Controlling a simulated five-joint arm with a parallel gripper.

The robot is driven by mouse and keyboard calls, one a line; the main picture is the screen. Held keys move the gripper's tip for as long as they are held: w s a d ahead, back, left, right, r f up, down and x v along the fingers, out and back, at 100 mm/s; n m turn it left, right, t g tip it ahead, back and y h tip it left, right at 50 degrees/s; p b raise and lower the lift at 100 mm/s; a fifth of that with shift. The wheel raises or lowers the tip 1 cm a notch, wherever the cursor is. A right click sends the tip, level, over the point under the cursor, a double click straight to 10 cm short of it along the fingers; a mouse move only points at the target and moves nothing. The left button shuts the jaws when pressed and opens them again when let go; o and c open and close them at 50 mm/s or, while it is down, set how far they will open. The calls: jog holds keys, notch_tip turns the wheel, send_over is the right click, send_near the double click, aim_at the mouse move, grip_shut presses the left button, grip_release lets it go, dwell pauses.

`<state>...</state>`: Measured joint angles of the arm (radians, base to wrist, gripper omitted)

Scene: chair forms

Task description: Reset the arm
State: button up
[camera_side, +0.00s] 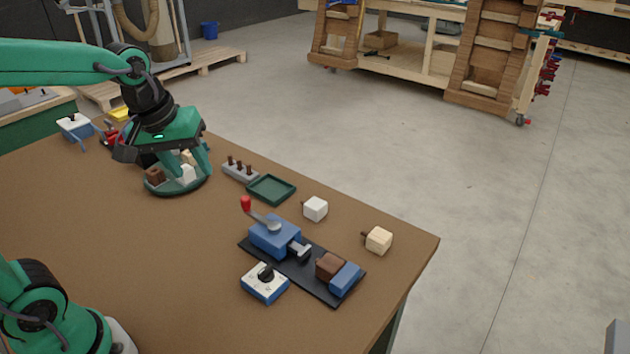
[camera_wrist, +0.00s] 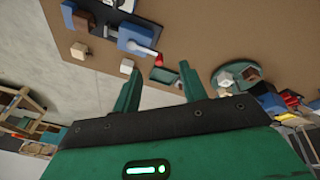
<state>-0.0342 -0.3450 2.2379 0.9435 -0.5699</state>
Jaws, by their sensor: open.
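My gripper (camera_side: 187,163) is open, over or near the round green dish (camera_side: 188,191) at the back left of the table; its height above the dish is hard to judge. The dish holds a brown block (camera_side: 154,175), a white block (camera_side: 187,175) and a pale block, partly hidden by the gripper. In the wrist view, my two green fingers (camera_wrist: 160,70) are spread with nothing between them. There the dish (camera_wrist: 218,80) is right of the fingers.
A blue clamp (camera_side: 272,236) with a red-knobbed lever stands on a black base beside a brown block (camera_side: 330,264). Around it are a dial box (camera_side: 264,283), white block (camera_side: 315,208), cream block (camera_side: 378,240), green tray (camera_side: 271,190) and pegged rack (camera_side: 239,170).

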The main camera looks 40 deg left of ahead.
jog(key=s+d+m+t, duration=0.1)
jog(key=s+m+t, duration=0.1)
jog(key=s+m, duration=0.5)
jog(key=shift+s, duration=0.5)
dwell(0.6)
